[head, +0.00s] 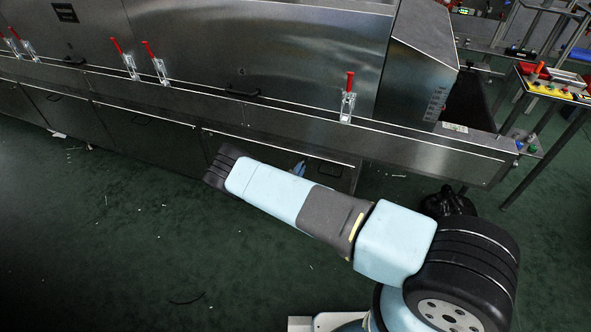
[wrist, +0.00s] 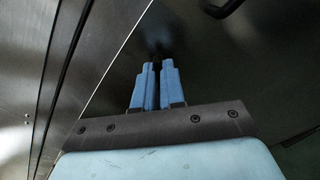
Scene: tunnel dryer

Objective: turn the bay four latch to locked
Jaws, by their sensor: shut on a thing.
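My gripper (wrist: 157,66) points at a dark steel panel in the wrist view. Its two blue fingers are close together, shut on a small dark part (wrist: 158,51) at the panel, which looks like a latch knob. The fingers hide most of it, so I cannot tell which way it is turned. In the head view only a bit of the blue gripper (head: 299,168) shows behind my arm, in front of the lower steel panels. A small mark like a 4 shows on the dryer wall (head: 300,50) above.
Red-handled clamps (head: 349,95) stand along the dryer's ledge. A black pull handle (head: 330,169) is on the lower panel right of my gripper, and a dark handle (wrist: 222,8) shows in the wrist view. The green floor (head: 110,230) at left is mostly clear.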

